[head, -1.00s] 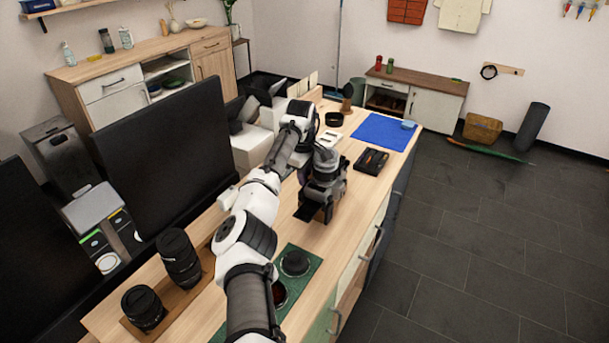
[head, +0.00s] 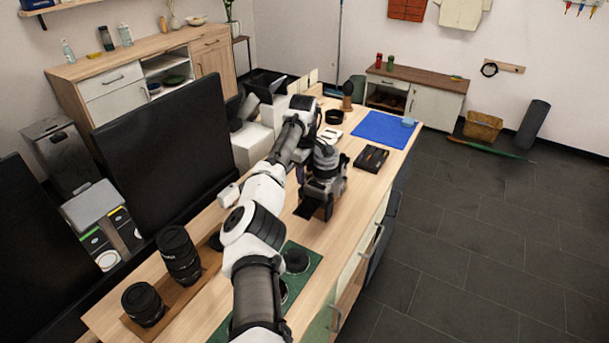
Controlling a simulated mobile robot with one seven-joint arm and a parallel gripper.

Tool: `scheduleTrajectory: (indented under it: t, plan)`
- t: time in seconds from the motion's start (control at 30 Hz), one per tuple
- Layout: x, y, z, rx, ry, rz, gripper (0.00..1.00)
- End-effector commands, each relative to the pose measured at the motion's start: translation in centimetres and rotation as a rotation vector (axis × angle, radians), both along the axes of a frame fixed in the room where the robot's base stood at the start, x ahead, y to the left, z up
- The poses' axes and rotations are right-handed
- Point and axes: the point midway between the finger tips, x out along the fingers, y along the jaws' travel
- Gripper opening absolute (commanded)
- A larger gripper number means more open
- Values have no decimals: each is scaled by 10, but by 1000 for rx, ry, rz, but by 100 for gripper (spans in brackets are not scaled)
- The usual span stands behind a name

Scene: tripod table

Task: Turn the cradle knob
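A dark grey camera-like device (head: 324,172) stands upright on the wooden bench, past the green mat. The cradle seems to be the low dark and brown part (head: 312,208) under it. I cannot make out the knob. My arm reaches over the bench from the bottom edge, and its white and black wrist (head: 299,106) is bent just beyond and left of the device. My gripper's fingers cannot be told apart from the dark parts near the device. Whether they touch anything, and whether they are open or shut, is not visible.
Two black lenses (head: 178,255) stand on a wooden board at the near left. A green mat (head: 302,274) lies partly under my arm. A black tray (head: 371,158) and a blue mat (head: 384,129) lie farther back. A large black screen (head: 165,150) borders the left side.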

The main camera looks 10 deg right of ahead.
Motion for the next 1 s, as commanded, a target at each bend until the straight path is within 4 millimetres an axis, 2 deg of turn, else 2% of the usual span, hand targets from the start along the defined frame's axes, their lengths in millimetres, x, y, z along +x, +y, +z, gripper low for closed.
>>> scheduleTrajectory:
  t: [0.6, 1.0]
  plan:
    - [-1, 1, 46, -1, -1, 0, 38]
    - [0, 1, 49, -10, -12, -7, 38]
